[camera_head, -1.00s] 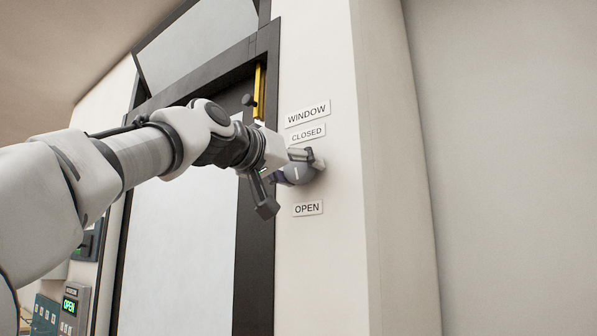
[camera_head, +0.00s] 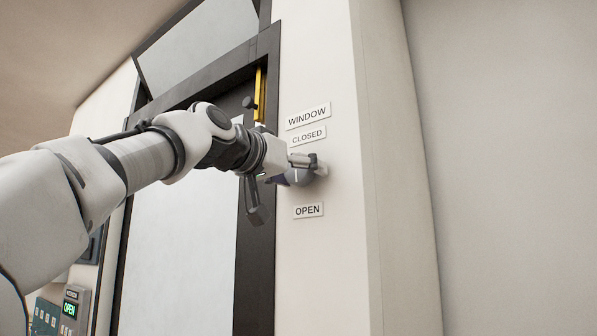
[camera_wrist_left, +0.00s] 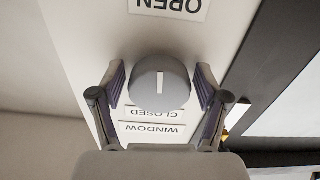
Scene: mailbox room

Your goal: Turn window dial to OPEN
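The window dial (camera_head: 299,176) is a round grey knob with a white line, on the white wall between the CLOSED label (camera_head: 308,135) above and the OPEN label (camera_head: 308,210) below. In the left wrist view the dial (camera_wrist_left: 160,90) appears upside down, its line lying along the axis between the labels. My left gripper (camera_head: 292,170) is at the dial. In the wrist view its fingers (camera_wrist_left: 160,85) stand apart on either side of the dial, with narrow gaps showing. The head view partly hides the dial's left side behind the gripper. My right gripper is not in view.
A WINDOW label (camera_head: 307,115) sits above the dial. A dark door frame (camera_head: 255,270) with a yellow strip (camera_head: 259,95) is just left. A panel with a green OPEN display (camera_head: 69,309) is at lower left. The wall right of the dial is clear.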

